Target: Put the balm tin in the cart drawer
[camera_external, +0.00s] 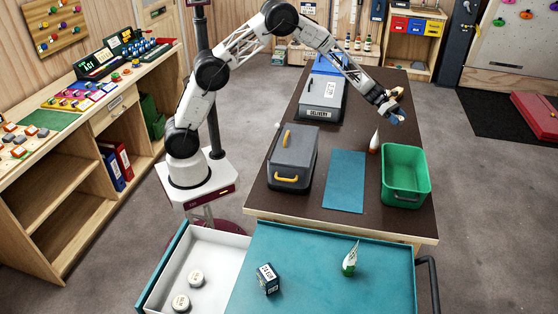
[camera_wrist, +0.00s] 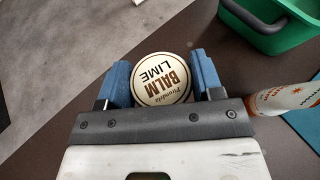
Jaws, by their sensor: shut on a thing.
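The balm tin (camera_wrist: 161,80), round with a cream lid marked "BALM LIME", sits between the blue fingers of my gripper (camera_wrist: 161,84) in the wrist view. The fingers are shut on its sides. In the outside view my gripper (camera_external: 391,114) is over the right side of the dark table, toward its far half. I cannot make out the tin there. The cart drawer (camera_external: 222,254) is pulled open at the lower left, with a white inside. Two round white tins, one farther back (camera_external: 196,278) and one nearer (camera_external: 181,302), lie in it.
A white and orange tube (camera_external: 374,145) stands close to my gripper. A green crate (camera_external: 405,196), blue mat (camera_external: 344,182) and dark case with yellow handles (camera_external: 293,158) are on the table.

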